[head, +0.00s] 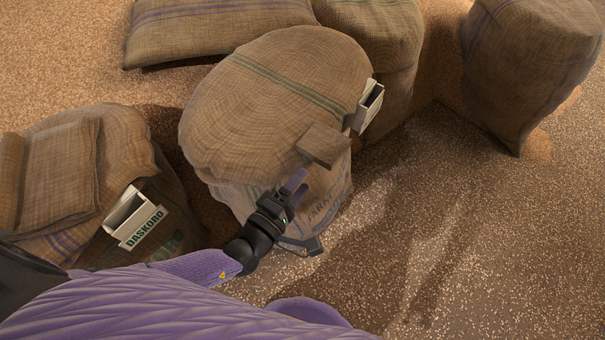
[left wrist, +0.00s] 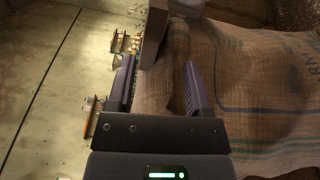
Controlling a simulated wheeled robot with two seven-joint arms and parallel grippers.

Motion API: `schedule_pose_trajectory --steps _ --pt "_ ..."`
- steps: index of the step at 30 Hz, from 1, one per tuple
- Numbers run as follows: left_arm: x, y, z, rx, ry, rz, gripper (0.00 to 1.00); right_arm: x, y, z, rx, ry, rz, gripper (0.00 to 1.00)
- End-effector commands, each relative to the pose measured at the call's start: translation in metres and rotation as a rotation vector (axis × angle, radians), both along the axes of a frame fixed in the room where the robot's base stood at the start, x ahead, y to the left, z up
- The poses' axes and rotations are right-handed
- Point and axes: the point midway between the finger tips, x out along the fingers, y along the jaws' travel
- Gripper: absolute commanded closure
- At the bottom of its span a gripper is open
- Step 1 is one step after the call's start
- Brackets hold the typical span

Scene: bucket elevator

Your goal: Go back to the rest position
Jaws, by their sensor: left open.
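My left gripper (head: 296,186) is in front of the large middle burlap sack (head: 265,85). In the left wrist view my left gripper (left wrist: 160,82) has its two purple fingers spread apart, with burlap behind the gap. A small brown block (head: 323,145) is just beyond the fingertips, against the sack's front in the head view. The block (left wrist: 153,35) also shows at the top of the left wrist view; I cannot tell whether it touches a finger. My right gripper is not in view.
A pale holder lettered DASKORO (head: 140,228) is on the left sack (head: 115,160). Another pale holder (head: 368,108) is at the middle sack's right side. More sacks stand behind, including one at the right (head: 530,70). Grain-covered ground (head: 450,240) is open at the lower right.

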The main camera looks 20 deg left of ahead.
Motion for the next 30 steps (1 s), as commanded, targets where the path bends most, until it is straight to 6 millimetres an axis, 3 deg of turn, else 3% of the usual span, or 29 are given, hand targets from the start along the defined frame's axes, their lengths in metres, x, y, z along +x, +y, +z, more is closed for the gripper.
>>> schedule_pose_trajectory --steps 6,8,10,11,12,14,16,18,19,21,24,27,30 --pt "0.000 0.006 -0.004 -0.047 0.045 0.031 0.35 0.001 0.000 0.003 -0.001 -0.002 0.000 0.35" --pt "-0.002 0.025 -0.019 -0.196 0.174 0.135 0.35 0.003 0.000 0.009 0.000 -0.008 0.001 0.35" --pt "-0.019 0.063 -0.053 -0.539 0.406 0.383 0.35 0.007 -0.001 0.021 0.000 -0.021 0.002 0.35" --pt "-0.035 0.080 -0.071 -0.731 0.504 0.532 0.35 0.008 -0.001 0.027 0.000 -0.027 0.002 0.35" --pt "-0.063 0.102 -0.095 -1.018 0.604 0.760 0.35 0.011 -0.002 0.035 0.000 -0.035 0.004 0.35" --pt "-0.116 0.125 -0.126 -1.460 0.656 1.133 0.35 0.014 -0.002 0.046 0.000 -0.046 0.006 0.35" --pt "-0.184 0.136 -0.150 -1.962 0.536 1.579 0.35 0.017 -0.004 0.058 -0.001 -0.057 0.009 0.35" --pt "-0.249 0.134 -0.162 -2.394 0.201 1.977 0.35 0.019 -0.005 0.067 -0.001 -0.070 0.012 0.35" --pt "-0.274 0.131 -0.164 2.286 0.001 -1.900 0.35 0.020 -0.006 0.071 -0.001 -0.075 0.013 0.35" --pt "-0.320 0.123 -0.164 1.975 0.387 -1.652 0.35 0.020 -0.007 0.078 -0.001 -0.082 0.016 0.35" --pt "-0.359 0.114 -0.162 1.684 0.715 -1.394 0.35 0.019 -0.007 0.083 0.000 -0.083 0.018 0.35" --pt "-0.373 0.110 -0.162 1.571 0.832 -1.287 0.35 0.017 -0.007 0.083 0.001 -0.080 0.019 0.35" --pt "-0.373 0.110 -0.162 1.571 0.832 -1.287 0.35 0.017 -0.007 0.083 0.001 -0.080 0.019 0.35"
